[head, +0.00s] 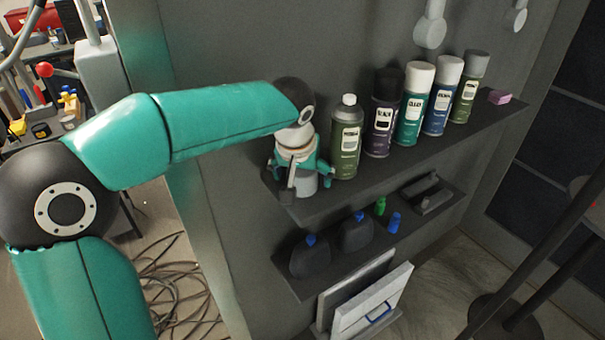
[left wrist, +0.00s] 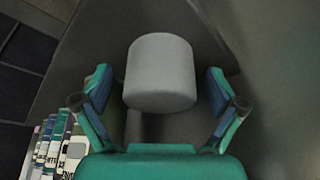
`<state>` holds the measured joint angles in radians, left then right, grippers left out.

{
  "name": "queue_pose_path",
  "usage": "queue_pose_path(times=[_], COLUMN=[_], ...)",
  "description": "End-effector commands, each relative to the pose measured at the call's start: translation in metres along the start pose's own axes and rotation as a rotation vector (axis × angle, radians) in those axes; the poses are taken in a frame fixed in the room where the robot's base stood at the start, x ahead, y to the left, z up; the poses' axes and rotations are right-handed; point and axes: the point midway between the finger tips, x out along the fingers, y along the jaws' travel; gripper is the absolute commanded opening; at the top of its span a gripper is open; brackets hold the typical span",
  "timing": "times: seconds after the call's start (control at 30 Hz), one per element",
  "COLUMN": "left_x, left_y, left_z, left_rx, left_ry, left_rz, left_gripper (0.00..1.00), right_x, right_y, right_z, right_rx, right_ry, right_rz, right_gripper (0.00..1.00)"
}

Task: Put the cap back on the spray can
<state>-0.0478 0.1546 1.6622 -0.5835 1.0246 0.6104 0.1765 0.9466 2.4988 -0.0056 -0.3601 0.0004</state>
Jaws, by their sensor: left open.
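The grey cap (head: 307,187) stands on the left end of the upper shelf. It also shows in the left wrist view (left wrist: 161,73), between my fingers. My left gripper (head: 304,178) is open around the cap, with one finger on each side and a visible gap to both in the left wrist view (left wrist: 158,86). The green spray can without a cap (head: 345,150) stands upright just right of my gripper, its pale nozzle exposed on top. My right gripper is not in view.
Several capped spray cans, including a black-capped one (head: 383,115), stand right of the open can. A pink block (head: 500,97) lies at the shelf's right end. Dark bottles (head: 310,258) stand on the lower shelf. The wall (head: 230,60) rises close behind.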

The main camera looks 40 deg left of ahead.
Motion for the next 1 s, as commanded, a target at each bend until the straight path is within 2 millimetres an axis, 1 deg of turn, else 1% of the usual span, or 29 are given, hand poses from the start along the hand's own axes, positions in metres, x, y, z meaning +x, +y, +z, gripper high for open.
queue_pose_path(times=[0.3, 0.37, 0.5, 0.57, 0.6, 1.0], left_x=[0.0004, 0.0004, 0.0003, 0.0002, 0.0002, -0.0021], left_y=[0.0002, 0.0002, 0.0004, 0.0004, 0.0005, 0.0010], left_z=[-0.0002, -0.0002, -0.0002, -0.0003, -0.0003, -0.0016], left_rx=[0.000, 0.001, 0.001, 0.001, 0.001, 0.001], left_ry=[0.001, 0.001, 0.001, 0.001, 0.001, 0.002], left_rz=[0.000, 0.000, 0.000, 0.001, 0.001, 0.001], left_gripper=[0.96, 0.87, 0.64, 0.54, 0.52, 0.52], right_x=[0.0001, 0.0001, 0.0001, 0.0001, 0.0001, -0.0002], right_y=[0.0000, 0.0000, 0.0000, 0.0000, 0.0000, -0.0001], right_z=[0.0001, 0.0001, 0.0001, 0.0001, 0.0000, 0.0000], right_rx=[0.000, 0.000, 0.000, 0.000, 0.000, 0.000], right_ry=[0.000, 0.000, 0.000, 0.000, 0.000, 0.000], right_rz=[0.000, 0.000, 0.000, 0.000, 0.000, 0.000], right_gripper=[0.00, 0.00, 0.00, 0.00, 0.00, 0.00])
